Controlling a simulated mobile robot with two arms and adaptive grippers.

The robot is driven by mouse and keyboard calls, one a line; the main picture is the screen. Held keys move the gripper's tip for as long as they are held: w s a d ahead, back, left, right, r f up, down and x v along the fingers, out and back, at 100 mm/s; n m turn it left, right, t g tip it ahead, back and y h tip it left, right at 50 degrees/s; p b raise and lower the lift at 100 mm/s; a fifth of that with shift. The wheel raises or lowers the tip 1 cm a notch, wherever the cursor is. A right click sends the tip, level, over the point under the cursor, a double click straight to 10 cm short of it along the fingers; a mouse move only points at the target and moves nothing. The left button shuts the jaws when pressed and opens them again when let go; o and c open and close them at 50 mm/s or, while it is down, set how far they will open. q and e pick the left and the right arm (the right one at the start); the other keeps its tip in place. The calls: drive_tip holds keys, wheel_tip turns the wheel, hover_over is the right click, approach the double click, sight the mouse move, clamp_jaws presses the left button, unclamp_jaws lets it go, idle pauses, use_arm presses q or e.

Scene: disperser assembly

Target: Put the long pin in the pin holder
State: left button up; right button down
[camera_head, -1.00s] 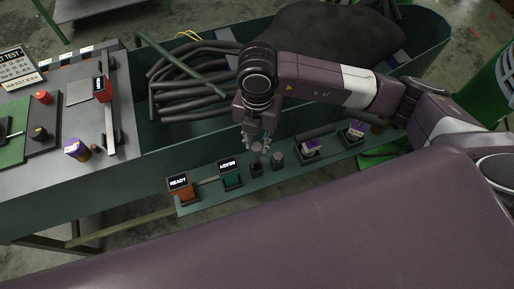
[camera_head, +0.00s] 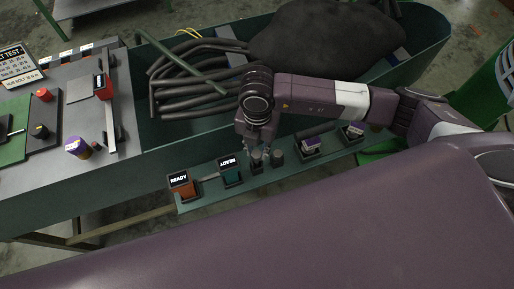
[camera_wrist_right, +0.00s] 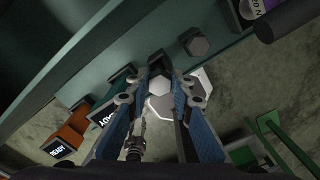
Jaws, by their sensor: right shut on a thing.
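My right gripper (camera_head: 258,146) points down over the narrow green shelf and is shut on a grey pin (camera_head: 257,158). The pin stands roughly upright between the fingertips. In the wrist view the fingers (camera_wrist_right: 166,85) close around its pale hexagonal head (camera_wrist_right: 160,86). A second grey pin (camera_head: 278,156) stands just to the right, and its hexagonal head (camera_wrist_right: 195,44) shows in the wrist view. I cannot tell the pin lengths. The pin's lower end and any holder below it are hard to make out. My left gripper is not in view.
The shelf (camera_head: 207,197) also carries an orange READY box (camera_head: 181,188), a teal box (camera_head: 230,174) and two purple-and-white items (camera_head: 310,143). Behind is a green trough with dark bars (camera_head: 190,98). A grey workbench (camera_head: 60,165) with controls is at left.

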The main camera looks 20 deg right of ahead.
drive_tip(key=shift+f, duration=0.3)
drive_tip(key=shift+r, duration=0.1)
drive_tip(key=c, duration=1.7)
unclamp_jaws()
drive_tip(key=shift+r+p, duration=0.35)
drive_tip(key=shift+r, duration=0.15)
wheel_tip(320, 180, up, 12)
drive_tip(key=b, duration=0.3)
drive_tip(key=shift+r, duration=0.1)
